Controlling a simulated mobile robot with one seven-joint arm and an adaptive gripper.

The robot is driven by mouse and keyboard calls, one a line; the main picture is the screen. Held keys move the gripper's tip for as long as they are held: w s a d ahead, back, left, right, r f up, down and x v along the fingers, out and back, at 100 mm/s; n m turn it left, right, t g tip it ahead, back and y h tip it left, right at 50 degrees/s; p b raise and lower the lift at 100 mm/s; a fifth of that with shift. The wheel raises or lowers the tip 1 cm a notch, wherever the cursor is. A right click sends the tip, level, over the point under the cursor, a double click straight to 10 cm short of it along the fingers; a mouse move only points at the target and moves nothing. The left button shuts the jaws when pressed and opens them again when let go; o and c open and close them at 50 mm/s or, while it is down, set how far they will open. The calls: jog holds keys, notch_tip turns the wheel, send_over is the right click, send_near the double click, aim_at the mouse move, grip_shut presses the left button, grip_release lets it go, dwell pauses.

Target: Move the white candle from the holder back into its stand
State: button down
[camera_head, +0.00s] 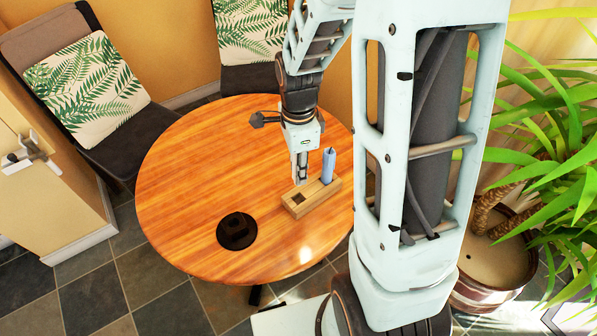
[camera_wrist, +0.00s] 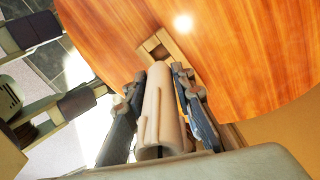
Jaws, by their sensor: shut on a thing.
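The white candle (camera_wrist: 160,112), cream-coloured with wax drips, is between the two fingers of my gripper (camera_wrist: 163,100) in the wrist view. My gripper (camera_head: 301,172) is shut on it and points down at the holder in the head view. The holder (camera_head: 313,204) is a pale wooden block with square sockets; it also shows in the wrist view (camera_wrist: 178,52). One socket at its left end is empty. I cannot tell whether the candle's lower end is in a socket or just above the block. The stand (camera_head: 236,231) is a round black base with a square centre, empty, at the table's front left.
A blue candle (camera_head: 328,165) stands upright at the holder's right end, close to my gripper. The round wooden table (camera_head: 195,165) is clear between holder and stand. Chairs with leaf-pattern cushions (camera_head: 88,85) stand behind; a potted plant (camera_head: 560,130) is at right.

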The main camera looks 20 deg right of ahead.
dwell(0.4)
jog(key=b, duration=0.5)
send_over(298, 194)
jog(key=s, duration=0.2)
jog(key=shift+w+a+f, duration=0.1)
jog(key=shift+f, duration=1.45)
jog(key=shift+w+a+f, duration=0.1)
jog(key=shift+f, duration=1.45)
jog(key=shift+f+b, duration=0.85)
jog(key=shift+f, duration=0.6)
jog(key=shift+s+f, duration=0.2)
jog(key=shift+f, duration=0.45)
dwell(1.2)
jog(key=c, duration=1.6)
grip_release()
